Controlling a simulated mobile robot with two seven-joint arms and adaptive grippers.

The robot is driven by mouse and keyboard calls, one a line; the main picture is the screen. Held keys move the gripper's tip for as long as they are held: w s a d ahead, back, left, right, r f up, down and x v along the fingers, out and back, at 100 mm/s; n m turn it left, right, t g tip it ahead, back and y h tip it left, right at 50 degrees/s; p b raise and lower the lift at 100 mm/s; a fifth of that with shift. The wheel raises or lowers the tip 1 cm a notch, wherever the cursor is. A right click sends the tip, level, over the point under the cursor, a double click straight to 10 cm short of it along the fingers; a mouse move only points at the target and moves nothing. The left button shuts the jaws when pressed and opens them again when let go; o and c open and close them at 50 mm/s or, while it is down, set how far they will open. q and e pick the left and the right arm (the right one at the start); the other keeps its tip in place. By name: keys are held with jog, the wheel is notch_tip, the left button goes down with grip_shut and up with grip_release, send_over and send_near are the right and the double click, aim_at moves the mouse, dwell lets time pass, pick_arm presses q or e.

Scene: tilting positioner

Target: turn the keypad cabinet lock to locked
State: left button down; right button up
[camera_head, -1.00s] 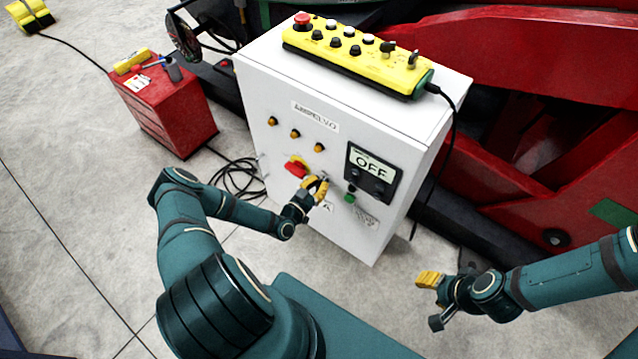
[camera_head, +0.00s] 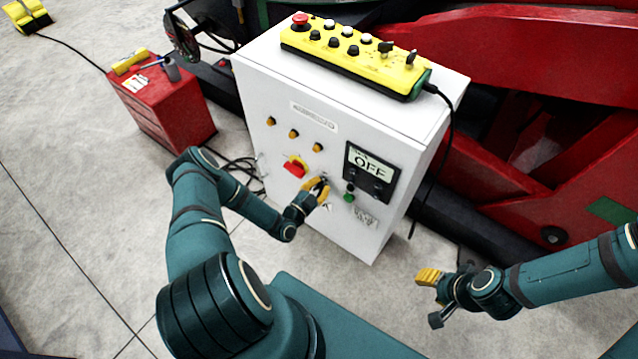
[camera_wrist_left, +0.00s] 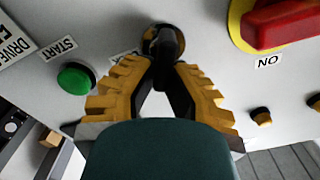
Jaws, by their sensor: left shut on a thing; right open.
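The white cabinet (camera_head: 255,95) stands upright in front of me. Its lock (camera_wrist_left: 160,42) is a dark knob or key in a brass-coloured ring on the front panel, seen close up in the left wrist view. My left gripper (camera_head: 320,186) is at the lock, and its yellow ribbed fingers (camera_wrist_left: 168,70) close on the dark knob from both sides. A small label beside the lock is partly covered by a finger. In the head view the gripper mostly hides the lock. My right gripper (camera_head: 430,298) is open and empty, apart from the cabinet at the lower right.
A red rotary switch (camera_head: 294,168) and a green START button (camera_wrist_left: 75,78) flank the lock. An OFF display (camera_head: 370,170) is to its right. A yellow pendant (camera_head: 350,58) lies on the cabinet top. A red tool chest (camera_head: 165,110) stands left; red machinery (camera_head: 540,60) is behind.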

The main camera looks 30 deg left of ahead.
pick_arm(q)
jog(key=m, duration=0.6)
jog(key=shift+d+f+p, duration=0.35)
jog(key=shift+d, duration=0.05)
jog(key=m, duration=0.3)
jog(key=f+m, duration=0.1)
jog(key=m, duration=0.2)
jog(key=shift+p, duration=0.3)
jog(key=c, duration=1)
grip_release()
jog(key=s, duration=1.2)
jog(key=shift+a, duration=0.4)
